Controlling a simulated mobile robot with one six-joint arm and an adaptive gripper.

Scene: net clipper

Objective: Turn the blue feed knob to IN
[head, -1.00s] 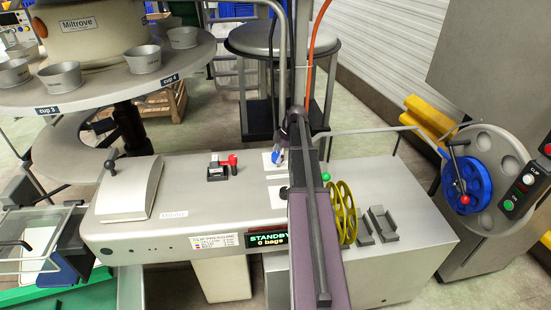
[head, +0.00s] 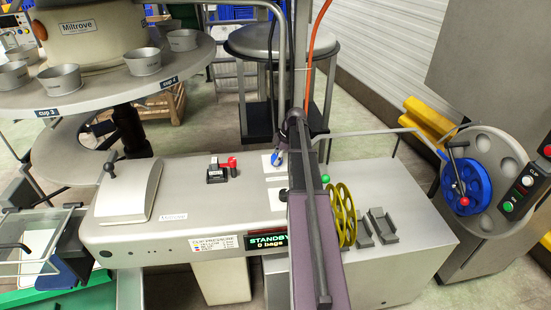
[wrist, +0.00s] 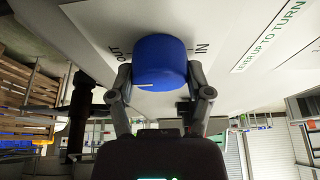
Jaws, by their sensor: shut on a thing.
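The blue feed knob (wrist: 160,60) fills the top middle of the wrist view, on a pale panel. IN is printed on its right and OUT on its left. A short white line shows at the lower left of the knob's near face. My gripper (wrist: 160,76) is shut on the knob, one finger on each side. In the head view a small part of the blue knob (head: 276,158) shows beside my arm, which hides the rest and the gripper.
The machine top carries a red lever (head: 231,166), a hinged cover (head: 130,190) and a STANDBY display (head: 268,240). Yellow wheels (head: 343,215) stand right of my arm. A blue reel (head: 467,185) is at far right. A round table with cups (head: 145,63) is at upper left.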

